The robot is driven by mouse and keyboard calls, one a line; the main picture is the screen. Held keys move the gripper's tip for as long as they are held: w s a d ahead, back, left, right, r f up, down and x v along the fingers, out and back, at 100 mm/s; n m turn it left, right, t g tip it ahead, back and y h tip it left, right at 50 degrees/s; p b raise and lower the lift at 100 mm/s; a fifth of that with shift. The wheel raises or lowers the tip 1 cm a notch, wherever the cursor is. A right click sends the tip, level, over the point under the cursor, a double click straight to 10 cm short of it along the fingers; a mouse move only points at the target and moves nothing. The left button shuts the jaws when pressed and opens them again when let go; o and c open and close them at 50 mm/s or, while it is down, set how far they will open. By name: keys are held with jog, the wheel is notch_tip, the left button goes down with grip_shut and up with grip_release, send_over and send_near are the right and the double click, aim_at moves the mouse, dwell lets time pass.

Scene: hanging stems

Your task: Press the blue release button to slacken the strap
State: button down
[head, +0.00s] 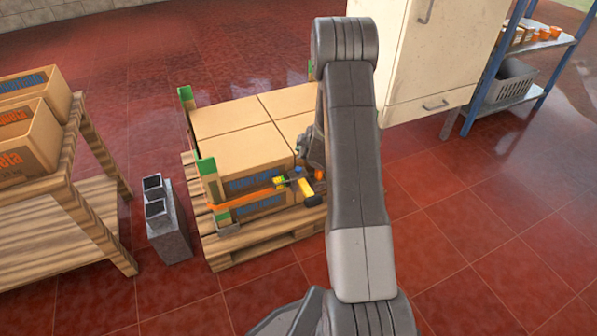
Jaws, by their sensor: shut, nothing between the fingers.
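A pallet load of cardboard boxes (238,130) has an orange strap (245,201) around its front. At the strap's right part sits a buckle (280,183) with yellow and dark parts and a yellow lever (306,189) with a black end. A small blue spot near the buckle may be the release button (292,175), too small to be sure. My gripper (303,170) is shut and empty, close to the buckle and partly hidden by my forearm. I cannot tell whether it touches the buckle.
Green corner guards (207,168) stand at the load's corners on the wooden pallet (222,255). A grey double-tube stand (167,220) and a wooden rack (100,190) are at left. A cream cabinet (440,60) and a blue shelf (510,80) stand behind right. The right floor is clear.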

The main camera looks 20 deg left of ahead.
aim_at(301, 170)
notch_tip(301, 170, down, 7)
jog(key=b, duration=0.5)
jog(key=shift+f, duration=0.1)
dwell(1.7)
jog(key=shift+f+b, duration=0.25)
jog(key=shift+b, duration=0.1)
jog(key=shift+f+b, duration=0.45)
jog(key=shift+f, duration=0.15)
dwell(0.7)
jog(key=shift+r, duration=0.1)
jog(key=shift+r+p, duration=0.9)
jog(key=shift+r, duration=0.15)
notch_tip(301, 170, up, 5)
jog(key=p, duration=0.4)
dwell(0.7)
